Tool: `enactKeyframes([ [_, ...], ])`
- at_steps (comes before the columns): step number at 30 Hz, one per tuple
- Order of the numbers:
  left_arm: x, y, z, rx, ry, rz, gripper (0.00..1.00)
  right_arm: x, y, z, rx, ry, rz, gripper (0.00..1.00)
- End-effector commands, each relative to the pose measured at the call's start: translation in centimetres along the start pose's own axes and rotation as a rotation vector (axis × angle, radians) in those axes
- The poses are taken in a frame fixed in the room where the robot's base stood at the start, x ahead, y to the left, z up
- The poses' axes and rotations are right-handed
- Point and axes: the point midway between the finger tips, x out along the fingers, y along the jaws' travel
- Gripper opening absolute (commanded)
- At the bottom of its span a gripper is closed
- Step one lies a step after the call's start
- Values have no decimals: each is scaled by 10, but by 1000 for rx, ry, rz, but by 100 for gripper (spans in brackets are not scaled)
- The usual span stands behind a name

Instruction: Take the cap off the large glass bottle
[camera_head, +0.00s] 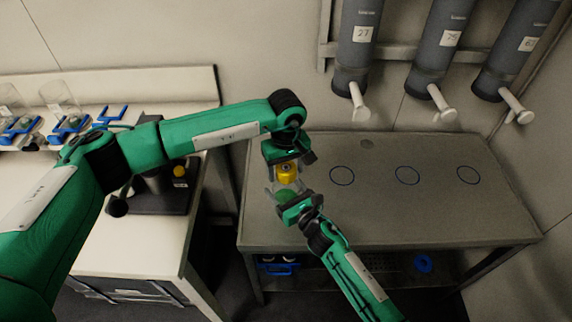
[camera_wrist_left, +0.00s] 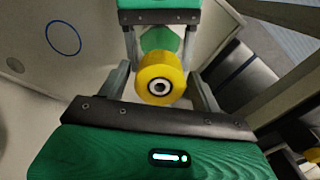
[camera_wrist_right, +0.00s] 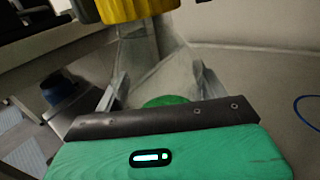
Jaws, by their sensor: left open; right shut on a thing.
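The large glass bottle (camera_wrist_right: 150,62) is clear and cone-shaped, with green contents (camera_wrist_right: 168,101) at its bottom. Its ribbed yellow cap (camera_head: 287,172) sits on the bottle's neck and also shows in the left wrist view (camera_wrist_left: 161,80). My right gripper (camera_head: 288,200) is shut on the bottle's body and holds it up at the left end of the grey table. My left gripper (camera_head: 285,163) is above the cap, pointing down. Its fingers are open on either side of the cap, with gaps visible in the left wrist view. Part of the bottle is hidden behind my grippers.
The grey table (camera_head: 430,222) has blue circles marked on its top and is otherwise mostly clear. Grey dispensers (camera_head: 357,45) with white levers hang above it. A white bench (camera_head: 125,243) at left holds a dark device (camera_head: 160,198) and glassware in blue holders (camera_head: 62,128).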

Motion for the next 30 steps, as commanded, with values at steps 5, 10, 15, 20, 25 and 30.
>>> enactKeyframes([
  [5, 0, 0, 0, 0, 0, 0, 48, 0, 0, 0, 0, 0, 0, 9],
  [10, 0, 0, 0, -1, 0, 0, 21, 0, 0, 0, 0, 0, 0, 9],
  [15, 0, 0, 0, -84, 0, 0, 21, 0, 0, 0, 0, 0, 0, 9],
  [20, -1, 0, 0, -321, 0, 1, 21, 0, 0, 0, 0, 0, 0, 9],
  [25, -1, 0, 0, -600, -1, 1, 21, 0, 0, 0, 0, 0, 0, 9],
  [30, -1, 0, 0, -878, -1, 1, 21, 0, 0, 0, 0, 0, 0, 9],
])
